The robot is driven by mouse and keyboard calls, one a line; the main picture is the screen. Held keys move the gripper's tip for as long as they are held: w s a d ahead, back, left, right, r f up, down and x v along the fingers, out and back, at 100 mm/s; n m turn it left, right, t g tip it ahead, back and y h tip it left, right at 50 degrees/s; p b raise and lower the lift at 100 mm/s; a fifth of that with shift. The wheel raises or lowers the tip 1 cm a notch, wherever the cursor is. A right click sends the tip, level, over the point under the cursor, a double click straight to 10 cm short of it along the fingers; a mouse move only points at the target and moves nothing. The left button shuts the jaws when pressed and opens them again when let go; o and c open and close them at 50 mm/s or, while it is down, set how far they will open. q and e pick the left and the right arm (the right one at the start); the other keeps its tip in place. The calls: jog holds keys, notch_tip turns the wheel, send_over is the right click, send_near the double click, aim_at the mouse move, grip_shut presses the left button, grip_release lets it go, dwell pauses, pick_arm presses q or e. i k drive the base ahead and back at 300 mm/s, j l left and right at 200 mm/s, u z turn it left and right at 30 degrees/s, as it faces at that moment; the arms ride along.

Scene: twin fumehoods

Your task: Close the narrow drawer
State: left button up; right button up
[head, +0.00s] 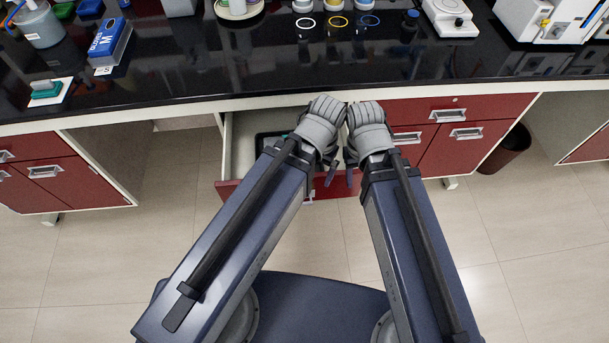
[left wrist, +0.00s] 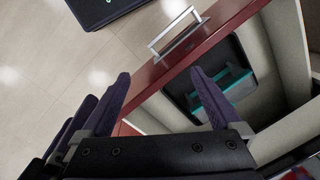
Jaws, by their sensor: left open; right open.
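A drawer with a red front (head: 228,188) stands pulled out from under the black bench, in the middle of the head view. Its pale inside holds a dark tray with a teal item, partly hidden by my left arm. In the left wrist view the red front (left wrist: 208,45) has a silver handle (left wrist: 173,36), and the dark tray (left wrist: 236,62) lies behind it. My left gripper (left wrist: 163,98) is open, with its fingers apart above the drawer's front edge and nothing seen between them. My right gripper (head: 353,172) is open beside the left one, over the drawer's right part.
Closed red drawers and a cupboard (head: 452,150) are right of the open drawer. A dark red bin (head: 506,149) stands on the floor farther right. The black benchtop (head: 200,82) carries a blue box (head: 109,43), coloured rings and a white scale (head: 449,17).

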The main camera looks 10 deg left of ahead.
aim_at(245, 132)
jog(key=k+j+u, duration=0.45)
jog(key=k+j, duration=0.45)
